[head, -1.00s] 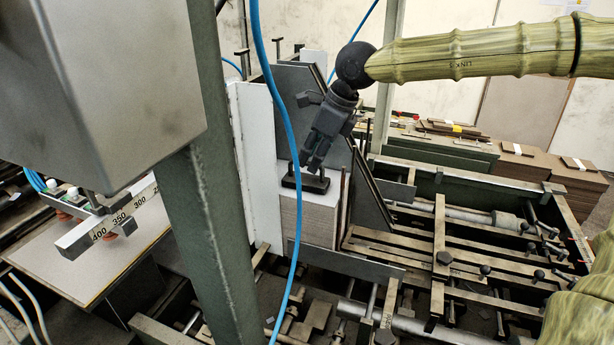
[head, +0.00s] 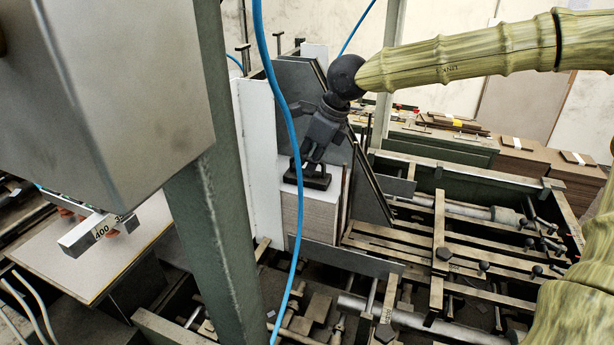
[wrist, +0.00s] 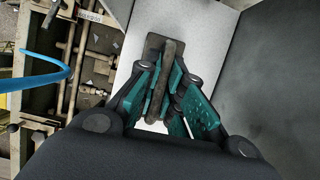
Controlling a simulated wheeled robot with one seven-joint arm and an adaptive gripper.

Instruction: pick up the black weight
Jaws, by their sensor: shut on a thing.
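The black weight (head: 312,179) is a dark flat base with a raised handle, resting on top of the stack of grey boards (head: 310,218) in the head view. In the wrist view the weight (wrist: 155,42) shows with its handle running between my fingers. My gripper (head: 305,165) comes down from above, tilted, and is shut on the handle. In the wrist view my gripper (wrist: 163,85) shows teal finger pads on both sides of the handle. I cannot tell any gap between base and boards.
A white upright plate (head: 258,150) stands left of the stack, with dark slanted plates behind it. A blue hose (head: 283,120) hangs in front. A green post (head: 215,230) stands at the near left. Machine rails (head: 400,250) lie to the right.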

